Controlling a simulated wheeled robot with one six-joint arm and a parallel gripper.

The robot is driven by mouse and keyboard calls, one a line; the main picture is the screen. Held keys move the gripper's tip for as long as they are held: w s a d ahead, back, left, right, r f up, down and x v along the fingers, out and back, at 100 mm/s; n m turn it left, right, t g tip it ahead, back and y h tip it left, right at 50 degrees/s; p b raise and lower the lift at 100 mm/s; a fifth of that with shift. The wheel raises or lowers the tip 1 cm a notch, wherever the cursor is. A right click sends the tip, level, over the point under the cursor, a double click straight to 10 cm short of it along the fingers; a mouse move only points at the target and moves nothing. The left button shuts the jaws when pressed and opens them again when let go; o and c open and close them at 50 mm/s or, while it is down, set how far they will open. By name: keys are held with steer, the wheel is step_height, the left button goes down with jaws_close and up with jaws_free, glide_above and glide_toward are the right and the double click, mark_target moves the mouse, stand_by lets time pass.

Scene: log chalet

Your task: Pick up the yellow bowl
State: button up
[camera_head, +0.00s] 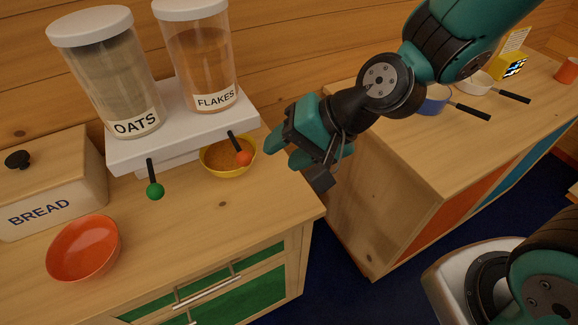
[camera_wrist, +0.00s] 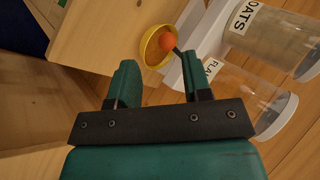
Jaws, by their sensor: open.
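The yellow bowl (camera_head: 217,169) sits on the wooden counter under the right side of the cereal dispenser. It looks filled with something orange-brown. The orange-knobbed lever (camera_head: 243,158) of the flakes dispenser hangs over its right part. My gripper (camera_head: 285,150) is to the right of the bowl, above the counter's right end, with its teal fingers toward the bowl. In the wrist view, the yellow bowl (camera_wrist: 151,43) shows beyond the fingertips, and the orange knob covers part of it. My gripper (camera_wrist: 160,75) is open and empty there, apart from the bowl.
The dispenser (camera_head: 180,140) holds oats (camera_head: 110,75) and flakes (camera_head: 203,60) jars; a green-knobbed lever (camera_head: 155,190) hangs in front. An orange bowl (camera_head: 83,248) and bread box (camera_head: 50,190) stand left. A gap separates this counter from another (camera_head: 440,150) with a blue pan (camera_head: 435,100).

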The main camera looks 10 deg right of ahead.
mark_target(242, 170)
steer(key=w+d+f+m+t+h, duration=0.1)
steer(key=w+f+m+t, duration=0.3)
steer(key=f+m, duration=0.5)
steer(key=shift+w+f+m, duration=0.4)
steer(key=shift+w+f, duration=0.1)
steer(key=shift+w, duration=0.1)
steer(key=shift+f+b, duration=0.1)
steer(key=shift+b, duration=0.3)
steer(key=x, duration=1.7)
steer(key=shift+w, duration=0.25)
jaws_close()
